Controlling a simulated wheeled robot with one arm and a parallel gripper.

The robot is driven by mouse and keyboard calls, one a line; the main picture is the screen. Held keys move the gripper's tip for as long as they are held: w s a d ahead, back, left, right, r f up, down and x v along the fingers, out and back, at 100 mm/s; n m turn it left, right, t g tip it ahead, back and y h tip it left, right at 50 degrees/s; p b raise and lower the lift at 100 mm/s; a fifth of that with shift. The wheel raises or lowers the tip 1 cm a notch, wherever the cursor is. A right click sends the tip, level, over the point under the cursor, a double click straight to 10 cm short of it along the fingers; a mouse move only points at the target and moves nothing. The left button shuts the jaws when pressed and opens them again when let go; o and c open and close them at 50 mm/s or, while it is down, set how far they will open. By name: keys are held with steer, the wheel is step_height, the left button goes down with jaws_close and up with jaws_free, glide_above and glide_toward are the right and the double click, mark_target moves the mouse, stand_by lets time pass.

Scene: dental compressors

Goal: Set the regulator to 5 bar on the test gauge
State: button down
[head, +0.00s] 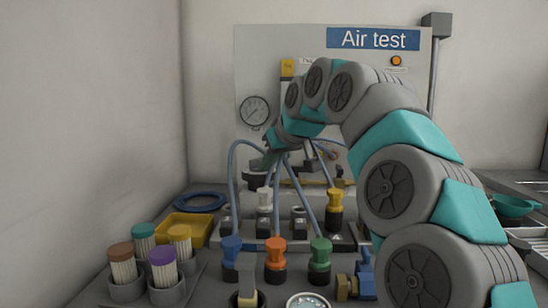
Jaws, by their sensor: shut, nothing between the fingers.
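My arm reaches across the panel from the right, and my gripper (262,162) is just below the gauge, pointing down to the left. It is shut and empty. I cannot pick out the regulator for certain; my arm hides much of the panel's middle.
Blue hoses (236,165) run around my gripper to a manifold with coloured fittings, including an orange one (275,255) and a green one (320,255).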

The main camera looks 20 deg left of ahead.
mark_target(255, 169)
steer(key=shift+w+a, duration=0.55)
steer(key=shift+a, duration=0.05)
steer(key=shift+w+a+r, duration=0.1)
steer(key=shift+w+a, duration=0.25)
steer(key=shift+w+a+p, duration=0.2)
steer(key=shift+a+p, duration=0.05)
steer(key=shift+p, duration=0.05)
